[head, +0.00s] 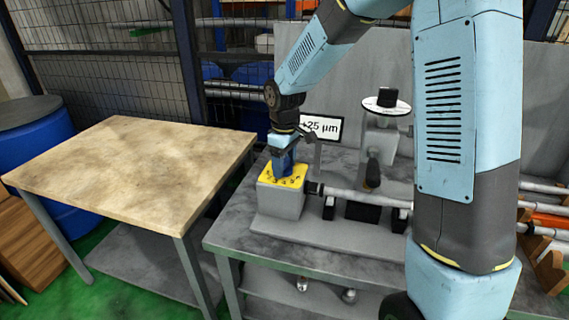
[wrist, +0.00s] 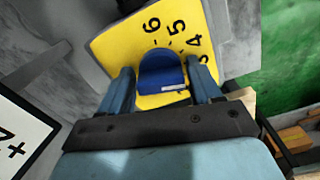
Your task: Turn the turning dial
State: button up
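The turning dial (wrist: 162,72) is a blue knob with a white mark on its lower right, in the wrist view. It sits on a yellow plate (wrist: 113,44) with black numbers; 6, 5 and 4 can be read. My gripper (wrist: 161,82) has one blue finger on each side of the knob, with the tips close against it and no clear gap. In the head view my gripper (head: 283,160) points down onto the yellow plate (head: 269,178) on top of a grey block, and hides most of the knob.
A "25 µm" display sign (head: 324,128) stands right behind my gripper, partly hidden. A grey machine base (head: 330,240) with a horizontal shaft extends right. An empty wood-topped table (head: 135,170) is at left.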

jog(key=c, duration=0.7)
jog(key=shift+d+n, duration=0.1)
jog(key=shift+n, duration=2.7)
jog(key=o, duration=1)
jog(key=shift+r, duration=0.1)
notch_tip(320, 180, up, 14)
jog(key=shift+f, duration=0.25)
